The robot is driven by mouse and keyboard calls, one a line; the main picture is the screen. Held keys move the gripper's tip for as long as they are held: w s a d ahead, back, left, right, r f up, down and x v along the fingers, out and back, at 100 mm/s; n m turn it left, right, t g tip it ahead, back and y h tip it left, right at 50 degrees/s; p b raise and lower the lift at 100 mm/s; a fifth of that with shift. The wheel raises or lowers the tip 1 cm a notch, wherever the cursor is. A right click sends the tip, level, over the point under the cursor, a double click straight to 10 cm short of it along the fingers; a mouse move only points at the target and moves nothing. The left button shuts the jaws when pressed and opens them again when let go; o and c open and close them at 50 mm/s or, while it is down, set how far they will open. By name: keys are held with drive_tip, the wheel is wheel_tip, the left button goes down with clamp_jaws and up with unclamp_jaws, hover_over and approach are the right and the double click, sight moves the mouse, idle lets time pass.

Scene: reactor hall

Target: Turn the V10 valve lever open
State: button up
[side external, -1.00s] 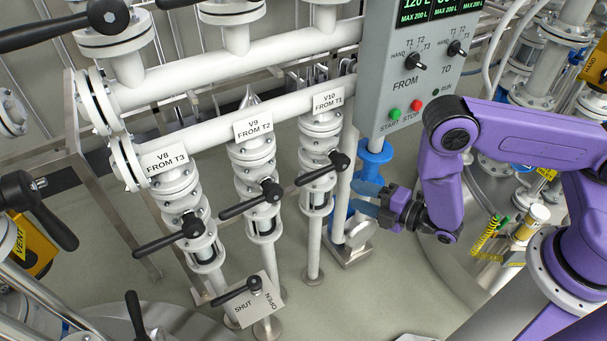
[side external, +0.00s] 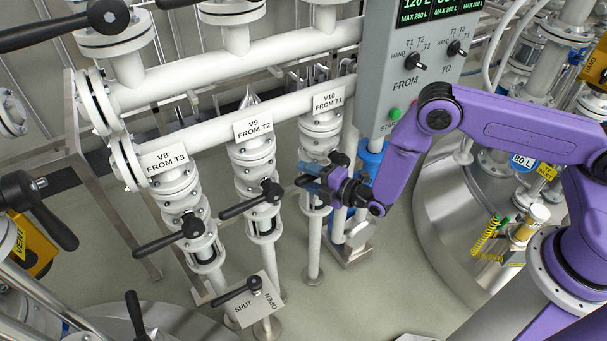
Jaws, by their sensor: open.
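The V10 valve (side external: 320,127) stands under its white label "V10 FROM T1" (side external: 328,100), right of the V8 and V9 valves. Its black lever (side external: 303,181) points to the lower left; most of it is hidden by my gripper, with the outer end showing. My gripper (side external: 308,178) is open at the lever, its blue fingers pointing left. The lever end appears between the fingers, but I cannot tell whether they touch it.
The V9 lever (side external: 250,201) lies close to the left, and the V8 lever (side external: 168,238) is farther left. A SHUT/OPEN plate (side external: 262,300) with a small lever stands in front. The grey control panel (side external: 385,75) hangs behind my arm.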

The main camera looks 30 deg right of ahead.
drive_tip(key=shift+x, duration=0.8)
clamp_jaws()
drive_tip(key=shift+f, duration=0.1)
